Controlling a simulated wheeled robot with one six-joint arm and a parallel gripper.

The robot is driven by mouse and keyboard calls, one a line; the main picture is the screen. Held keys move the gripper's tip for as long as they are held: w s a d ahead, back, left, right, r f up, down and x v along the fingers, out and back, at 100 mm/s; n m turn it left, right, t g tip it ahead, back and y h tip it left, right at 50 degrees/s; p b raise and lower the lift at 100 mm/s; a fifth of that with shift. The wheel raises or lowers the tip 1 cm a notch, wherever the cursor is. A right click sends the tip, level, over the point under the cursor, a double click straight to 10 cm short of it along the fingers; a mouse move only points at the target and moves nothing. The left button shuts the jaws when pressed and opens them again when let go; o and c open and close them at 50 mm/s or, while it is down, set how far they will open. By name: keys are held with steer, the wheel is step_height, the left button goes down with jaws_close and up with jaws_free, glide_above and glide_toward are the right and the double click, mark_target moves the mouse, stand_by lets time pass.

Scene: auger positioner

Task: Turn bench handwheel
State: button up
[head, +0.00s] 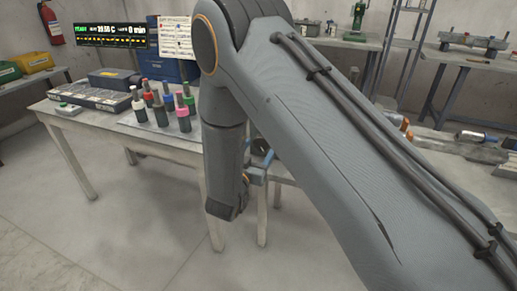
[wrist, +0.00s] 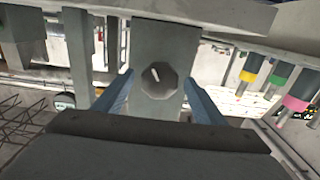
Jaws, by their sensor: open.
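A dark, many-sided knob (wrist: 159,76) with a pale mark shows in the wrist view, in front of a grey upright block (wrist: 165,40). It looks like the bench handwheel, but I cannot be sure. My gripper (wrist: 159,79) is open, with one blue finger to each side of the knob in the picture. I cannot tell how deep the fingers reach or whether they touch it. My arm hides most of that area.
Several bottles with coloured caps (head: 160,113) stand on the bench (head: 95,122) close to the left of my arm; some show at the right in the wrist view (wrist: 297,103). A flat tray (head: 92,98) lies further left. The floor (head: 110,225) in front is clear.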

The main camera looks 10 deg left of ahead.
steer(key=c, duration=1)
steer(key=shift+c, duration=0.2)
steer(key=shift+m, duration=0.3)
steer(key=m+b, duration=0.2)
steer(key=m, duration=0.3)
steer(key=shift+a, duration=0.1)
steer(key=m+b, duration=0.2)
steer(key=m, duration=0.4)
steer(key=o, duration=1)
